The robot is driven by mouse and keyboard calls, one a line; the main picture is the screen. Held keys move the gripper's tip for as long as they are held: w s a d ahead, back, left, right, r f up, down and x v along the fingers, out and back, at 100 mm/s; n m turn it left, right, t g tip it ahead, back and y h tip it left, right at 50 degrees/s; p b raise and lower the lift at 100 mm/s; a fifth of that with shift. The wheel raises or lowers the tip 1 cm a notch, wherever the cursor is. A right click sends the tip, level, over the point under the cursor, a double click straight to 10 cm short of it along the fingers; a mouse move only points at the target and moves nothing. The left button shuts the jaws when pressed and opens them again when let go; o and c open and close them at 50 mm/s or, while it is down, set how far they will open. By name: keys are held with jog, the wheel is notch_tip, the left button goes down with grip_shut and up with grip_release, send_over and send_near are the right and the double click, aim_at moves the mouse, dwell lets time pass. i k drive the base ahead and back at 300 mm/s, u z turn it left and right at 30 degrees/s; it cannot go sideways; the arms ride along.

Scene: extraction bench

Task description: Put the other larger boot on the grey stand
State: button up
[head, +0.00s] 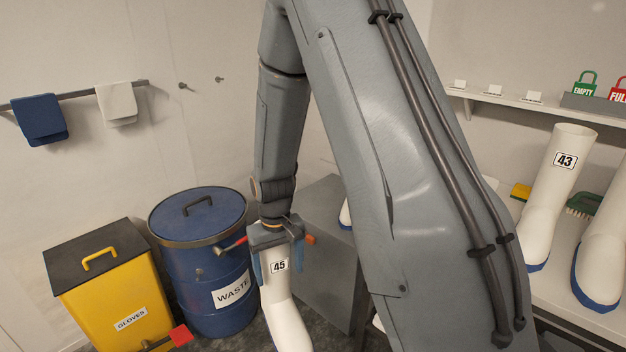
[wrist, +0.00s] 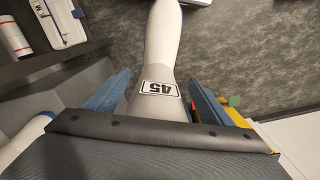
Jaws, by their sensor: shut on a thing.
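My gripper (head: 276,262) is shut on the upper shaft of a white boot labelled 45 (head: 287,318), which hangs below it, shaft up. In the wrist view the boot (wrist: 162,45) lies between the two blue fingers of the gripper (wrist: 155,98). The grey box-shaped stand (head: 325,262) is just right of and behind the held boot, partly hidden by my arm. Part of another white boot with a blue sole (head: 345,216) shows at the stand's top, mostly hidden by my arm. The held boot's foot is cut off by the head view's lower edge.
A blue waste drum (head: 195,270) and a yellow gloves bin (head: 105,290) stand left of the held boot. A white boot labelled 43 (head: 549,195) and another white boot (head: 607,240) stand on the bench at right. A green brush (head: 583,204) is between them.

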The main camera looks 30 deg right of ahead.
aim_at(323, 205)
jog(key=z, duration=0.4)
jog(key=i, duration=0.7)
jog(key=z, duration=0.4)
